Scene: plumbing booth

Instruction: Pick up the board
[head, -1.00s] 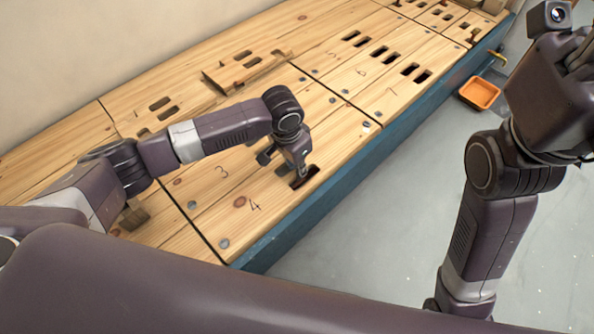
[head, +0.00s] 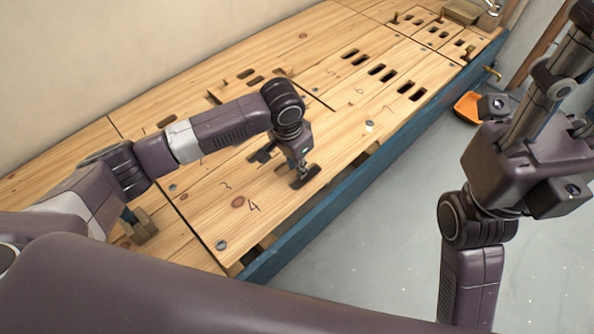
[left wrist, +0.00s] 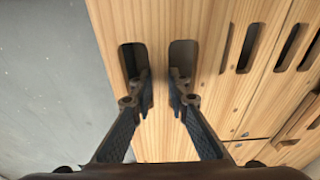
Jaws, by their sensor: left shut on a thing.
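The board is a long pale wooden plank marked 4 (head: 268,203), with grip slots, at the front edge of the bench. It sits raised, with a dark gap showing under its front edge. In the left wrist view the board (left wrist: 158,25) fills the middle, with two slots. My left gripper (head: 302,176) is shut on the board, its two fingers (left wrist: 161,88) in the slots and the wood between them. My right gripper (head: 545,85) is raised at the right, apart from the bench. Its fingertips are not clear.
Other slotted boards lie flat behind and to the right on the bench. The bench's blue front rail (head: 345,200) runs below the raised board. An orange tray (head: 468,108) is on the grey floor (head: 390,240) beyond the bench. The floor in front is clear.

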